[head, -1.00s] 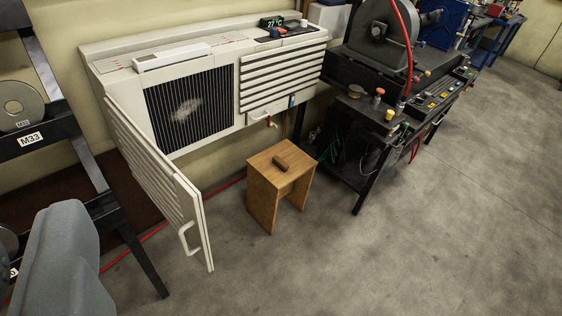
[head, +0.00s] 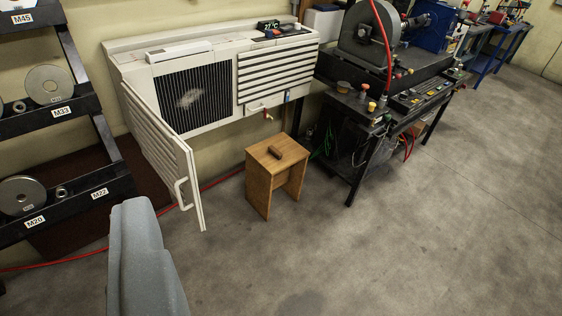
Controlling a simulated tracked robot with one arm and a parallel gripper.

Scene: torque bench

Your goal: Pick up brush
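A small dark brown block, which looks like the brush (head: 276,153), lies on top of a wooden stool (head: 262,167) in the middle of the head view. It lies at a slant on the stool's top and nothing touches it from above. It is too small to make out bristles. My gripper cannot be made out in this view.
A white wall unit (head: 216,113) stands behind the stool, its slatted door (head: 168,155) hanging open at left. A weight rack (head: 70,118) stands left. A grey rounded shape (head: 140,260) is close at bottom left. A machine bench (head: 355,160) stands right. Floor in front is clear.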

